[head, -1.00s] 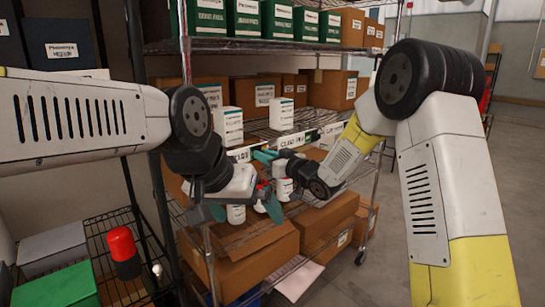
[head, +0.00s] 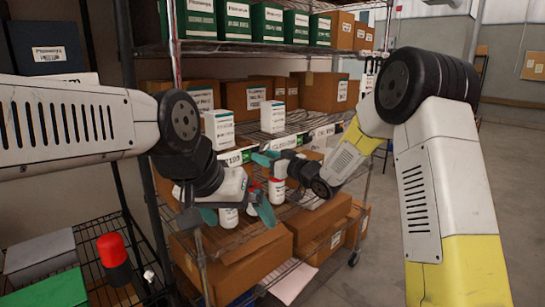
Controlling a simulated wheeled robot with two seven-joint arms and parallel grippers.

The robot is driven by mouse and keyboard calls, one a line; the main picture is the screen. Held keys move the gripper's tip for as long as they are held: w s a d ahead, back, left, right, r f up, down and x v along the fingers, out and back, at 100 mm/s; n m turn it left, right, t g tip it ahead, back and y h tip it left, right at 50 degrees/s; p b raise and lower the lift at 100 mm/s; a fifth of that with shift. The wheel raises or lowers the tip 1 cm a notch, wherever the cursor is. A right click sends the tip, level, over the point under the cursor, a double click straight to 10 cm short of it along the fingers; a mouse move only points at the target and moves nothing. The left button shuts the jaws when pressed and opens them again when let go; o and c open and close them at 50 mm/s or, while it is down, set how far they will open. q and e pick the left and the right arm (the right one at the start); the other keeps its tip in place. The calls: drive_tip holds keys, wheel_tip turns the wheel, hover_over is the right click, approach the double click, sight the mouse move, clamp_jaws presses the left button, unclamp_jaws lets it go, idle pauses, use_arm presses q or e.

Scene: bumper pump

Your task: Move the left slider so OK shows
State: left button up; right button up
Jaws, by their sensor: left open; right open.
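The shelf edge carries white label strips, one (head: 236,157) behind my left gripper and one (head: 322,131) farther right. I cannot make out a slider or an OK mark on them. My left gripper (head: 237,213) is open in front of the shelf, its teal fingers apart. A white bottle (head: 228,217) shows between them; I cannot tell whether they touch it. My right gripper (head: 268,158) is open near the shelf edge beside the left label strip, and it partly hides the strip area. A white bottle with a red cap (head: 277,191) stands just below it.
White boxes (head: 219,130) (head: 272,117) stand on the middle shelf, with brown cartons (head: 245,97) behind. Green boxes (head: 233,19) line the upper shelf. Large brown cartons (head: 240,262) fill the lower shelf. A red-topped black item (head: 112,250) is at lower left. Open floor (head: 390,260) lies right.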

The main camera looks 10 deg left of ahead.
drive_tip(key=v, duration=0.7)
drive_tip(key=shift+d, duration=0.1)
drive_tip(key=d+r+m+t+h, duration=0.2)
drive_tip(key=d+r+m+h, duration=0.15)
drive_tip(key=d+h, duration=0.45)
drive_tip(key=s+d+r+m+g+h, duration=0.1)
drive_tip(key=s+d+r+m+h, duration=0.2)
drive_tip(key=s+d, duration=0.8)
drive_tip(key=s+d+f+m+g, duration=0.1)
drive_tip(key=s+d+f+g, duration=0.1)
drive_tip(key=s, duration=0.8)
drive_tip(key=s+d+f+m+g+h, duration=0.1)
drive_tip(key=s+d+f+m+g, duration=0.1)
drive_tip(key=s, duration=0.8)
drive_tip(key=shift+s+d+f+g, duration=0.35)
drive_tip(key=shift+d+f+g, duration=0.2)
drive_tip(key=shift+g, duration=0.35)
